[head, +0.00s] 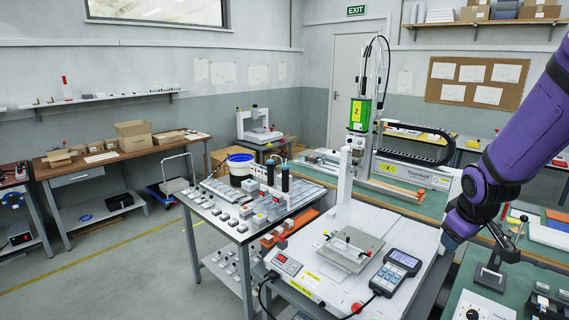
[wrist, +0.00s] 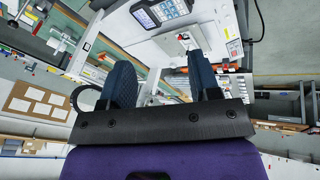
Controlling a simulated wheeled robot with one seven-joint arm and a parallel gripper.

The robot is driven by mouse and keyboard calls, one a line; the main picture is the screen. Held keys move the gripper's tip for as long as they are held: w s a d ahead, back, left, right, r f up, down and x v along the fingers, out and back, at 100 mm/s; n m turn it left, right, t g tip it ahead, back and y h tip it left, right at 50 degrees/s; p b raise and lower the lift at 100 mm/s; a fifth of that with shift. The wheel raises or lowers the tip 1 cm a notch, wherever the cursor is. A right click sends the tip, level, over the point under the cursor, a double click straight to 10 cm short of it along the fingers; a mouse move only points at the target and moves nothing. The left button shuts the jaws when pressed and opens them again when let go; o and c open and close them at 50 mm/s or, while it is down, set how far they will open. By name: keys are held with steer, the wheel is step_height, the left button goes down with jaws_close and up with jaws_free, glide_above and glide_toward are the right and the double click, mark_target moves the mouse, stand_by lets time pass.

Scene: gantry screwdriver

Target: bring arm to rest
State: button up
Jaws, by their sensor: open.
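My purple arm enters the head view from the upper right and bends down at the right of the gantry screwdriver machine. In the wrist view my gripper (wrist: 163,75) shows two dark fingers set wide apart, with nothing between them. It is open and empty. In the head view the fingers are hard to make out at the arm's lower end. The gantry machine (head: 427,245) has a white base plate with a small metal fixture (head: 348,248) on it. Its green-fronted screwdriver head (head: 361,113) stands above the back of the base.
A handheld controller (head: 396,272) lies at the machine's front right, and it also shows in the wrist view (wrist: 160,10). A side table (head: 240,234) with several small parts and a white bucket stands left. A green bench (head: 462,284) with tools lies below my arm.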

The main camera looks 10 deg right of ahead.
steer(key=s+a+r+m+t+y, duration=0.1)
steer(key=s+a+r+m+y, duration=0.1)
steer(key=s+a+r, duration=1.3)
step_height(320, 180, up, 2)
steer(key=s+m, duration=0.1)
steer(key=s, duration=0.1)
steer(key=shift+s+a, duration=0.25)
steer(key=shift+s, duration=0.1)
steer(key=shift+r, duration=0.1)
